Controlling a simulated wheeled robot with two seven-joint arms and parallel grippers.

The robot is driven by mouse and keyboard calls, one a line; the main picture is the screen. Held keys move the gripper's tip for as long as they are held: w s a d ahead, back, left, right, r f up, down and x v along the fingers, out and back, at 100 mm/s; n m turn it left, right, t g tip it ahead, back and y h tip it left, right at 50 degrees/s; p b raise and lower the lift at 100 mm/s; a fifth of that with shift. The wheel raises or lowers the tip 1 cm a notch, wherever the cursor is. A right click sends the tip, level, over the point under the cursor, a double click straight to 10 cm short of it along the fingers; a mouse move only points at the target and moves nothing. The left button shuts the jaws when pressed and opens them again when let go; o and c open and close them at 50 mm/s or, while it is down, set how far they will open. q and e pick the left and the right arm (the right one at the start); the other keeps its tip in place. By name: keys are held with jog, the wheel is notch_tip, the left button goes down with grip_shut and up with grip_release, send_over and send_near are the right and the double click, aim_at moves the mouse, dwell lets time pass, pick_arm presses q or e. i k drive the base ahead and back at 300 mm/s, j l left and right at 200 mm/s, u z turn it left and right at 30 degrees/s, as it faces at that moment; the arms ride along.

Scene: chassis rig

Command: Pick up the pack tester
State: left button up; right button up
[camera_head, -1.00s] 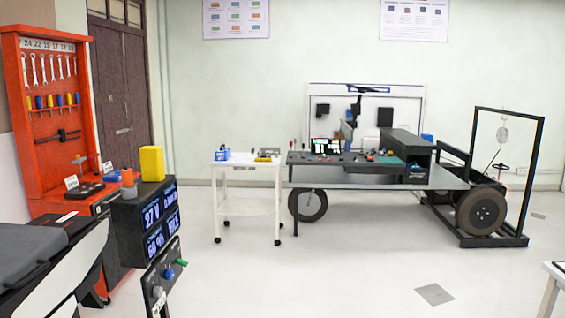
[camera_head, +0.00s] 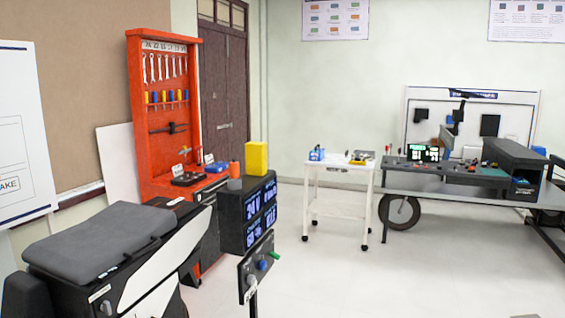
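I cannot tell for sure which thing is the pack tester. A yellow box (camera_head: 256,158) stands on a black unit with lit blue-white displays (camera_head: 246,214), left of the middle. Small items lie on the red tool bench: a black tray (camera_head: 187,178), a blue item (camera_head: 215,167) and an orange-topped item (camera_head: 234,172). Neither of my grippers is in view.
The red tool board (camera_head: 165,95) with wrenches stands behind the bench. A black padded seat-like unit (camera_head: 100,235) fills the left front, with a knob panel (camera_head: 259,260) on a post. A chassis rig (camera_head: 460,180) stands right. Floor (camera_head: 360,285) in front of the trolley is clear.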

aim_at(255, 152)
jog(key=i+z, duration=0.35)
jog(key=i, duration=0.15)
jog(key=i+z, duration=0.3)
jog(key=i, duration=0.2)
